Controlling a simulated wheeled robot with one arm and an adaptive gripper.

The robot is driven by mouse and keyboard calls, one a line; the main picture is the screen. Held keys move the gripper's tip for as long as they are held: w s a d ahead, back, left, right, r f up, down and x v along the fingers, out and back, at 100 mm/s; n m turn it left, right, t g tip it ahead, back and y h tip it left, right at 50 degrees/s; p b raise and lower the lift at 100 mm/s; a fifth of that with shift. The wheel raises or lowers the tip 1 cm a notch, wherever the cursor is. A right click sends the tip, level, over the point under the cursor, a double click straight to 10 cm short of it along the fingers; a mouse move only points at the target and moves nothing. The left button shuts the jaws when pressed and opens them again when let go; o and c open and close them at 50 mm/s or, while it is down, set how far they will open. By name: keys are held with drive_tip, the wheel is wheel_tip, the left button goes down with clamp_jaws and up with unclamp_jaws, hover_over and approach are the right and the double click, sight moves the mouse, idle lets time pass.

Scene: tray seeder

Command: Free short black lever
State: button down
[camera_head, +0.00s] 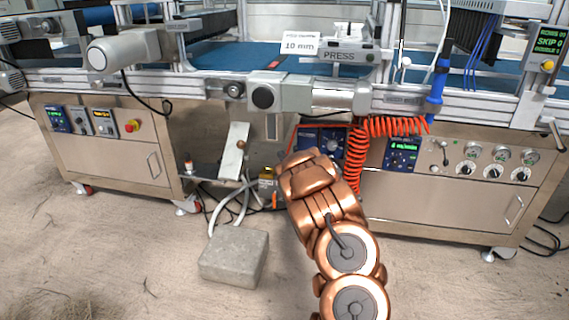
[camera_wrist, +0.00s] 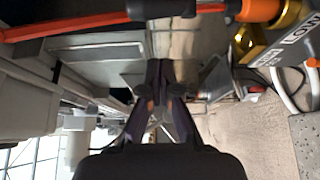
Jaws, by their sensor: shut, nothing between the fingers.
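My gripper (camera_wrist: 158,68) is shut and empty in the wrist view, its dark fingers together at the picture's middle. In the head view my copper arm reaches toward the gap between the cabinets and hides the gripper. A short black piece (camera_wrist: 160,8) lies across the top of the wrist view, in line with a red-orange rod or hose; I cannot tell whether it is the lever. It appears apart from the fingers. An orange cylinder (camera_wrist: 258,9) and a brass fitting (camera_wrist: 289,18) are to its right, beside a tag reading LOW (camera_wrist: 298,35).
A concrete block (camera_head: 235,256) stands on the floor left of my arm, with pale hoses behind it. A tilted metal plate (camera_head: 234,150) hangs in the gap. A red coiled hose (camera_head: 356,160) hangs just right of my arm.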

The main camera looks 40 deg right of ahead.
drive_tip(key=shift+s+d+b, duration=0.3)
drive_tip(key=shift+d+b, duration=0.2)
drive_tip(key=shift+d, duration=0.45)
drive_tip(key=shift+s+d+b, duration=0.25)
drive_tip(key=shift+d+b, duration=0.2)
drive_tip(key=shift+d, duration=0.45)
